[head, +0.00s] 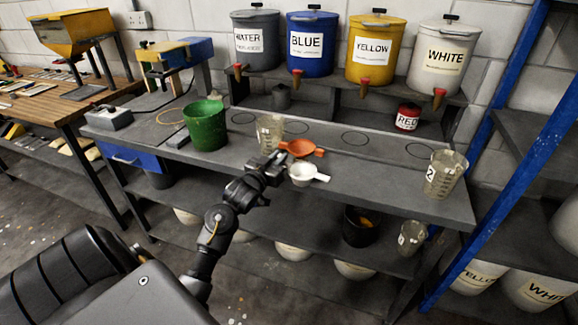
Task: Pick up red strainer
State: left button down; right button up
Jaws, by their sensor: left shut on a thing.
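The red strainer (302,148), orange-red with a small tab on each side, is at the front middle of the grey workbench. My left gripper (279,158) is at its left side, shut on the strainer's left tab; the fingertips partly hide the contact. I cannot tell whether the strainer is clear of the bench. A white strainer (302,173) lies just in front of it, its handle to the right. My right gripper is not in view.
A clear measuring cup (270,132) stands close behind my left gripper. A green bucket (205,126) is to the left and another clear jug (444,174) at the right end. Labelled tanks with taps, such as the blue one (311,46), stand on the raised back shelf.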

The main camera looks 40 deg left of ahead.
pick_arm(q)
jog(key=shift+s+r, duration=0.15)
jog(key=shift+r, duration=0.6)
jog(key=s+d+b, duration=0.2)
jog(key=s+d, duration=0.1)
jog(key=s, duration=1.4)
jog(key=shift+s+d, duration=0.2)
jog(key=w+d+m+h, duration=0.1)
jog(key=w+d, duration=0.2)
jog(key=d, duration=0.8)
jog(key=w+d+m+h, duration=0.1)
jog(key=w+d+h, duration=0.1)
jog(key=d, duration=1)
jog(key=shift+w+r, duration=0.2)
jog(key=shift+w, duration=0.6)
